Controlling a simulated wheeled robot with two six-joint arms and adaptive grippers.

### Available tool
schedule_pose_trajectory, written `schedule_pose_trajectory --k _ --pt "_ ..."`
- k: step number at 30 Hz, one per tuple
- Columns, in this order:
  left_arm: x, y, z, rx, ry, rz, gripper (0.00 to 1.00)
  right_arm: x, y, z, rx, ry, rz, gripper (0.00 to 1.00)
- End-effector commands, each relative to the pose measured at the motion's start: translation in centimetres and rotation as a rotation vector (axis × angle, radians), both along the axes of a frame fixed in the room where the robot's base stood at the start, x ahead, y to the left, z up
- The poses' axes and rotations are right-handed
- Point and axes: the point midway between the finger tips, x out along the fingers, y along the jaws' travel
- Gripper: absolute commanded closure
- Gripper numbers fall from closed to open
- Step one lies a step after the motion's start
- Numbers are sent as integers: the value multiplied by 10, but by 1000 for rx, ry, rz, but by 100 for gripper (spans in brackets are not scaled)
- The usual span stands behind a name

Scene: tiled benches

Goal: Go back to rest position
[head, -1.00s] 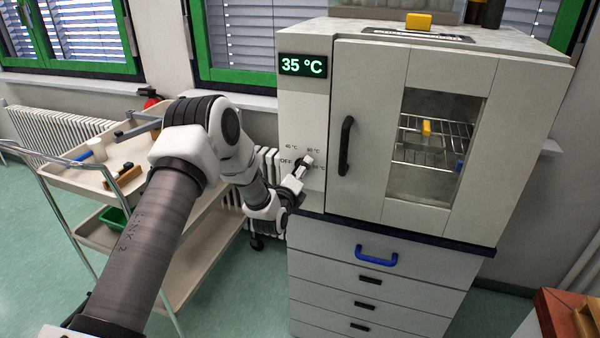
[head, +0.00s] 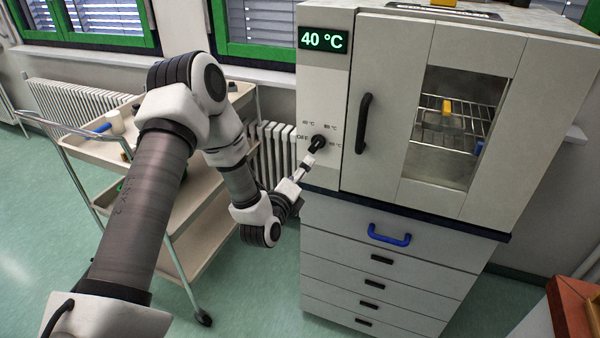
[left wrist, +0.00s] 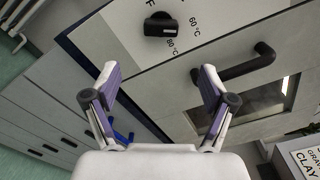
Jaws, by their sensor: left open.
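My left gripper (head: 308,163) is open and empty, just below the black knob (head: 317,143) on the oven's control panel. In the left wrist view the two fingers of the left gripper (left wrist: 157,82) stand apart with nothing between them. The knob (left wrist: 161,24) lies beyond the fingertips, apart from them. The oven (head: 400,60) shows 40 °C on its green display (head: 323,40). My right gripper is not in view.
The oven has a black door handle (head: 364,123) and stands on a drawer cabinet (head: 390,268) with a blue handle (head: 389,235). A trolley (head: 182,240) stands left, behind my left arm. A brown wooden object (head: 570,315) is at the lower right.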

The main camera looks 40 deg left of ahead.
Motion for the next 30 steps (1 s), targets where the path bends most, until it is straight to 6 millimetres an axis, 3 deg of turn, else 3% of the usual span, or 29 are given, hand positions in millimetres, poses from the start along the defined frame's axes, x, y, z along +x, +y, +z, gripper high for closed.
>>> schedule_pose_trajectory --k 11,14,17,19,23,26,27,30 --pt "0 0 -1 0 1 0 17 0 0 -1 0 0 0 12" --pt "-2 -4 -24 5 27 -10 17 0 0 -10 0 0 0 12" --pt "-9 -31 -76 32 105 -69 17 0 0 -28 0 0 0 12" --pt "-25 -59 -124 45 204 -126 17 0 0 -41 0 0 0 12" --pt "-77 -108 -219 -139 462 -184 17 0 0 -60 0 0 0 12" --pt "-134 -137 -284 -421 679 -115 17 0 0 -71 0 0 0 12" --pt "-161 -146 -306 -551 767 -48 17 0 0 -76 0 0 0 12" --pt "-230 -161 -344 -886 941 230 17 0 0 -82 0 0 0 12"
